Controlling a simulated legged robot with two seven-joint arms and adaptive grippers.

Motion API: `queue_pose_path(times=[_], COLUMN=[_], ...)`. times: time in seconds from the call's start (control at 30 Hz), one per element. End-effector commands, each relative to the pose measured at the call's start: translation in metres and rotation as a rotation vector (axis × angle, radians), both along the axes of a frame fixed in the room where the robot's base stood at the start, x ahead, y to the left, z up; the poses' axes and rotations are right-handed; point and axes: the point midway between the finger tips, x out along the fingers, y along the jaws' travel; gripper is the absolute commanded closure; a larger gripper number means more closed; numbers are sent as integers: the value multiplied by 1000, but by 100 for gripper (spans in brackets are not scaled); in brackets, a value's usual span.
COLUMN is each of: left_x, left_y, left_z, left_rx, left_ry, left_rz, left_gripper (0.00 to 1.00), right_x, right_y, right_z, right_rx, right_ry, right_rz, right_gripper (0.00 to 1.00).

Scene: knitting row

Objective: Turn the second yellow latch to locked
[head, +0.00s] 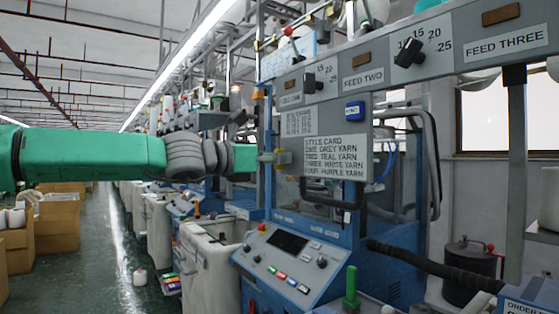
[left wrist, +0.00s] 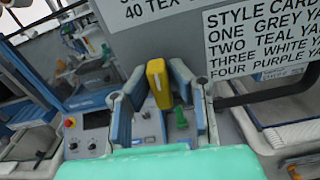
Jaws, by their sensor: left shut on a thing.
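One yellow latch (left wrist: 157,82) stands between the two fingers of my left gripper (left wrist: 158,74) in the left wrist view. It looks roughly upright, tilted slightly. My left gripper is shut on it. In the head view my left arm reaches in from the left, and the gripper (head: 266,160) meets the left edge of the grey panel beside the style card (head: 336,157). There the latch is mostly hidden by the fingers. No other yellow latch shows clearly, and I cannot read a locked mark. My right gripper is not in view.
A blue machine with a sloped control panel (head: 290,262) stands below the latch. A green lever (head: 351,288) rises to its right. A dark handle (head: 330,196) sits under the style card. Feed dials (head: 410,52) line the overhead beam. The aisle floor (head: 118,250) at left is mostly open.

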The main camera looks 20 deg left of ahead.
Motion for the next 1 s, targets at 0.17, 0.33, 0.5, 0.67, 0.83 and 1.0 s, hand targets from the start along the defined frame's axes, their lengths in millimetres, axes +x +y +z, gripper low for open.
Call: queue_pose_path(times=[0.17, 0.33, 0.5, 0.67, 0.83, 1.0], left_x=[1, 0, 0, -1, -1, -1], left_y=[1, 0, 0, 0, -1, -2], left_z=[-1, -2, -2, -2, -3, -4], left_rx=[83, 201, 327, 447, 575, 704], left_ry=[-65, -156, -254, -349, -447, -547], left_rz=[4, 4, 4, 4, 4, 3], left_gripper=[100, 100, 100, 100, 100, 100], right_x=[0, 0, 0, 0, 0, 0], right_y=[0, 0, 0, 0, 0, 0], right_z=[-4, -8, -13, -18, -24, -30], right_rx=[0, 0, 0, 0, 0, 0], right_ry=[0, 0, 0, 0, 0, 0], right_rz=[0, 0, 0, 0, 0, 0], right_gripper=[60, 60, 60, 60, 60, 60])
